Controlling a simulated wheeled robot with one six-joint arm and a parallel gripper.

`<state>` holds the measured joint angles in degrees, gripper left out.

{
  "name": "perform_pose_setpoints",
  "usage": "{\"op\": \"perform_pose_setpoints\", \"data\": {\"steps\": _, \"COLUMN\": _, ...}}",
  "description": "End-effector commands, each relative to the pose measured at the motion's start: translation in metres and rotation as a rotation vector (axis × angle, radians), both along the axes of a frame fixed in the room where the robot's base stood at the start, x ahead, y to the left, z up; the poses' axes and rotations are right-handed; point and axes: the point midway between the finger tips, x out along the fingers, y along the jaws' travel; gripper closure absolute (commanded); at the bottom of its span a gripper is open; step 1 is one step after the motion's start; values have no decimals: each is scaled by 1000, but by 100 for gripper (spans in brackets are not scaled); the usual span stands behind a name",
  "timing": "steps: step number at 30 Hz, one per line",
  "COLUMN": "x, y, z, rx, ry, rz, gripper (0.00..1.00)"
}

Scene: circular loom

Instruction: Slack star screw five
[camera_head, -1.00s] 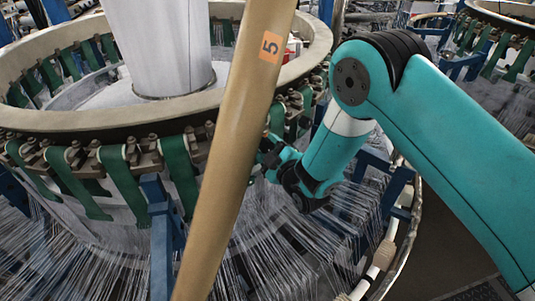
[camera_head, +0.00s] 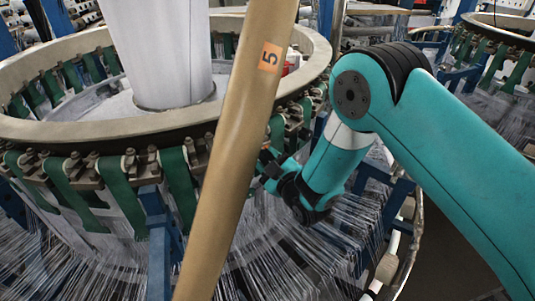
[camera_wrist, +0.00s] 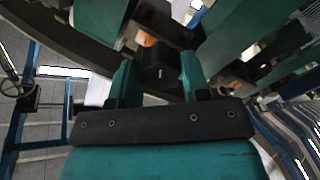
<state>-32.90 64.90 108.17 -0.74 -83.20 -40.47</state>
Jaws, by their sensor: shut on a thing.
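In the wrist view my gripper (camera_wrist: 156,75) has its two teal fingers on either side of a dark block-like part (camera_wrist: 155,62), which I take for the star screw. The fingers are shut on it, though the exact contact is hard to see. In the head view my gripper (camera_head: 268,160) is at the loom ring's outer side, just right of the tan post (camera_head: 238,120). The post bears an orange label with a 5 (camera_head: 270,57). The screw itself cannot be made out in the head view.
The loom's round rim (camera_head: 70,131) carries several clamps with green straps (camera_head: 122,185) below. A blue upright (camera_head: 160,230) stands left of the post. Many thin threads (camera_head: 330,255) fan out beneath my arm. A second ring (camera_head: 500,35) is at the far right.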

Motion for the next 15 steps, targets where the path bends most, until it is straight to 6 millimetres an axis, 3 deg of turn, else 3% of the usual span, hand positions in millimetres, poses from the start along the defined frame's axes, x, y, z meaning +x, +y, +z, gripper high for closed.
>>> {"op": "perform_pose_setpoints", "data": {"steps": 3, "x": -1, "y": 0, "z": 2, "rx": -133, "ry": -78, "rz": -1, "gripper": 86}}
{"op": "perform_pose_setpoints", "data": {"steps": 4, "x": 0, "y": 0, "z": -1, "rx": -126, "ry": -75, "rz": -1, "gripper": 50}}
{"op": "perform_pose_setpoints", "data": {"steps": 6, "x": 0, "y": 0, "z": -1, "rx": -123, "ry": -74, "rz": -1, "gripper": 36}}
{"op": "perform_pose_setpoints", "data": {"steps": 15, "x": -2, "y": -2, "z": -2, "rx": -123, "ry": -75, "rz": -1, "gripper": 36}}
